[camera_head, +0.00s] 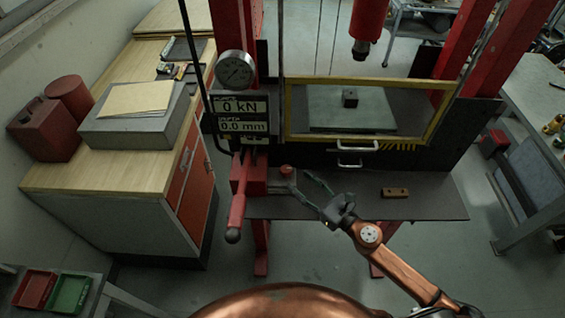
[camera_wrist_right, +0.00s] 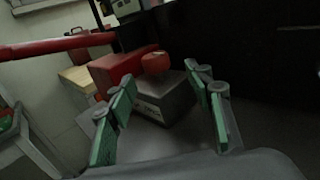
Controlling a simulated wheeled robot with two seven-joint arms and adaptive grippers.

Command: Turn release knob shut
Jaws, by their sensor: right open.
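The release knob (camera_head: 287,170) is a small red-orange knob on a grey block beside the red pump body (camera_head: 248,178) of the press. In the right wrist view the knob (camera_wrist_right: 155,64) sits on top of the grey block (camera_wrist_right: 168,98), ahead of and between my fingers. My right gripper (camera_head: 305,186) is open, its fingers spread just right of the knob in the head view. Its green-padded fingers (camera_wrist_right: 165,128) are empty and appear apart from the knob. My left gripper is not in view.
A brown block (camera_head: 395,192) lies on the dark shelf (camera_head: 440,200). The yellow-framed guard (camera_head: 437,118) stands behind, with a gauge (camera_head: 235,70) and a display reading 0 kN at left. A wooden-topped cabinet (camera_head: 75,178) stands left.

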